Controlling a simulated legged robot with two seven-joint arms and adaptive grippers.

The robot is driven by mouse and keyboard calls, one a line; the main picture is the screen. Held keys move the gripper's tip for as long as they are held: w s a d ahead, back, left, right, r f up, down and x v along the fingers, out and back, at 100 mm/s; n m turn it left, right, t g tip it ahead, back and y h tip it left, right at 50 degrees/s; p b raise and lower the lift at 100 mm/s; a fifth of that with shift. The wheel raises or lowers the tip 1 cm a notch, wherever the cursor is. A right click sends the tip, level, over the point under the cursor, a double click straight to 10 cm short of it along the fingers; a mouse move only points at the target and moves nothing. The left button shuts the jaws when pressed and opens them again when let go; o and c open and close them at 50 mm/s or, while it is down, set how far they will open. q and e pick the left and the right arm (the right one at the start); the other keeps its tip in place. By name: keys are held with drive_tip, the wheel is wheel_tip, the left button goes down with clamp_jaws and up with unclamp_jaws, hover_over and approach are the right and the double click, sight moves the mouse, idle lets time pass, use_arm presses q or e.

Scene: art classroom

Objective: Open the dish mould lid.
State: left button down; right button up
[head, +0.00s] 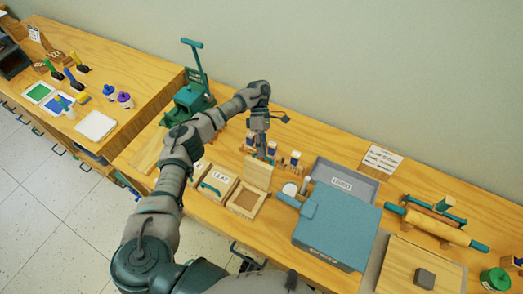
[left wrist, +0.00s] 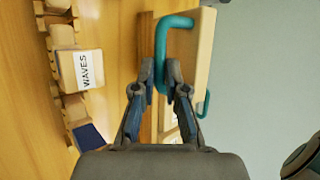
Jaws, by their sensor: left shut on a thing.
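The dish mould is a small wooden box; its base (head: 243,200) shows a square recess in the head view. Its wooden lid (head: 259,175) stands raised, close to upright, along the base's back edge. In the left wrist view the lid (left wrist: 204,45) shows edge-on with a teal bar handle (left wrist: 160,48). My left gripper (head: 264,152) is behind the raised lid in the head view. In the left wrist view my left gripper (left wrist: 164,76) is shut on the teal handle. My right gripper is not in view.
A closed mould marked LEAF (head: 219,178) with a teal handle stands just left. Small stamps (head: 293,162) stand close behind; a WAVES block (left wrist: 82,69) shows in the wrist view. A blue-grey box (head: 338,225) and a grey tray (head: 347,180) stand to the right.

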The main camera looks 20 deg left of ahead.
use_arm(q)
drive_tip(key=c, duration=1.4)
unclamp_jaws()
drive_tip(key=shift+f, duration=0.55)
drive_tip(key=shift+o, duration=1)
drive_tip(key=shift+w+f, duration=0.1)
drive_tip(key=shift+w+r, duration=0.15)
drive_tip(key=shift+r, duration=0.05)
drive_tip(key=shift+a, duration=0.1)
wheel_tip(320, 180, up, 10)
